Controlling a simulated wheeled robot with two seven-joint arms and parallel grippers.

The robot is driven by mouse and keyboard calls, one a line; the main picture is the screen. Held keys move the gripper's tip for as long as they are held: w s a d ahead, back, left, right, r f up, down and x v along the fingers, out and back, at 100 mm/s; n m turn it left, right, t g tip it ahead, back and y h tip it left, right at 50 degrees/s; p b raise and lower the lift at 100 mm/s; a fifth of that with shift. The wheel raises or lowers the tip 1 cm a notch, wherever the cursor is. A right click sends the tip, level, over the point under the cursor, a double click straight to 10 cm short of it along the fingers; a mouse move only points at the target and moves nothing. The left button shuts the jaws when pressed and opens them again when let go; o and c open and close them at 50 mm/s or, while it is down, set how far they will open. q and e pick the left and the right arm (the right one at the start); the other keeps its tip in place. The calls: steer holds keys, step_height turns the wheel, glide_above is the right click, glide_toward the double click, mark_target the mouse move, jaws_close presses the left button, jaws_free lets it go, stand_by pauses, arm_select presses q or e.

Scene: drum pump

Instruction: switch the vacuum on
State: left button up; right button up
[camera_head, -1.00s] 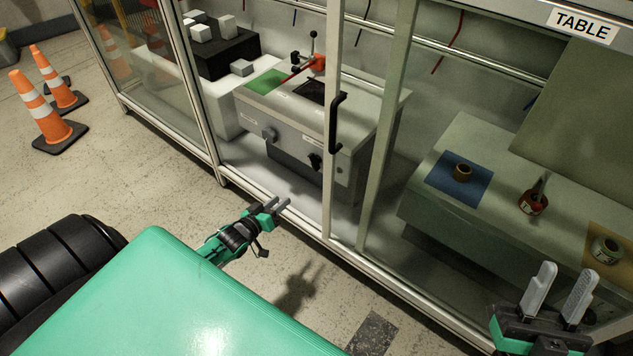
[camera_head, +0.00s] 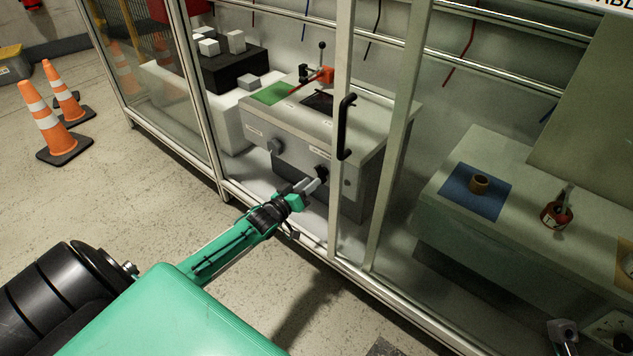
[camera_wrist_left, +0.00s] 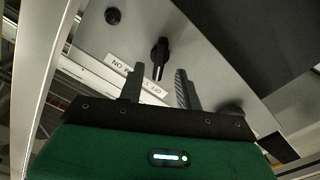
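The grey pump box (camera_head: 310,165) stands behind the glass front, with knobs on its front face. My left gripper (camera_head: 310,186) is open in front of this switch. In the left wrist view, its fingers (camera_wrist_left: 158,84) point toward the switch, one on each side of its line; I cannot tell whether they touch it.
A cabinet frame with a black handle (camera_head: 346,127) stands close to my left arm. A grey table (camera_head: 440,215) on the right bears a blue mat (camera_head: 470,198) and small items. Orange cones (camera_head: 44,112) stand at the left.

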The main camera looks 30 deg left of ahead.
mark_target(322, 174)
arm_select(q)
steer(key=shift+w+d+b, duration=0.2)
steer(key=shift+w+b, duration=0.3)
steer(key=shift+w, duration=1.55)
jaws_close()
